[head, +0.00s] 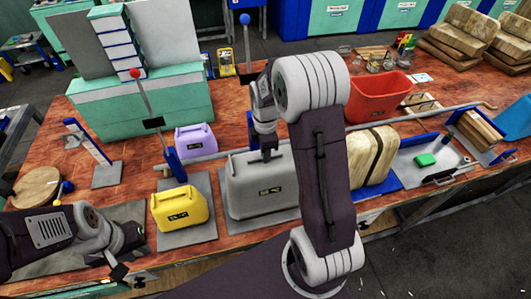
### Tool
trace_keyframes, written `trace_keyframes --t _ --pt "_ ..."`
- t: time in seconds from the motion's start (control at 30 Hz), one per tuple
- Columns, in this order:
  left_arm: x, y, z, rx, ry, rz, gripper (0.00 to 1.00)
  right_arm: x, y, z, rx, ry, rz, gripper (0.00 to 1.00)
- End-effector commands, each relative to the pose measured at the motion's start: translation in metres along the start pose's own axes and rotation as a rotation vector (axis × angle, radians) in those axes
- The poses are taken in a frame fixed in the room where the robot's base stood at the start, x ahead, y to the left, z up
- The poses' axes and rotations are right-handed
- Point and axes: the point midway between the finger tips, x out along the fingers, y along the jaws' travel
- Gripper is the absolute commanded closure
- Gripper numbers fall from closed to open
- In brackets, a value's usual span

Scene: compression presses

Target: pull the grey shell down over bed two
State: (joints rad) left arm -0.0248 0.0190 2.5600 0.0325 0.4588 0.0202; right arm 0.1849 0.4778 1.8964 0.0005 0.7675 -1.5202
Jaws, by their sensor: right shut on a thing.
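The grey shell (240,200) is a boxy case with a dark label, standing upright on a flat grey plate on the table. My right gripper (265,155) reaches down from above and is shut on the top of the grey shell. My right arm covers the shell's right edge. No bed number is readable, and whatever lies under the shell is hidden. My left gripper (122,266) is low at the left, near the table's front edge and away from the shell. Its fingers are too small and dark to tell whether they are open.
A yellow shell (180,208) stands left of the grey one, a purple shell (195,140) behind. A red-knobbed lever (150,105) and a blue-knobbed lever (247,45) rise behind. A red bin (378,98) stands farther back.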

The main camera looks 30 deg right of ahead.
Motion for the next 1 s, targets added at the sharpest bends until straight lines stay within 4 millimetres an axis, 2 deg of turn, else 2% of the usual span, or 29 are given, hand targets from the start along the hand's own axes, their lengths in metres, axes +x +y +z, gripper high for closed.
trace_keyframes --t 0.17,0.2,0.27,0.63,1.0 --pt "0.002 0.000 0.000 0.000 0.000 0.000 0.71 0.003 0.000 0.000 0.000 0.000 0.001 1.00" --pt "0.002 0.000 0.000 0.000 0.000 0.000 0.71 0.003 0.000 0.000 0.000 0.000 0.001 0.85" --pt "0.002 0.000 0.000 0.000 0.000 0.000 0.71 0.002 0.000 0.000 0.000 0.000 0.001 0.68" --pt "0.004 0.000 0.000 0.000 0.000 0.000 0.71 -0.002 0.001 0.000 0.000 0.000 0.003 0.68" --pt "0.015 0.000 0.002 0.000 0.000 0.000 0.71 -0.075 0.001 0.000 0.000 0.000 0.005 0.68"
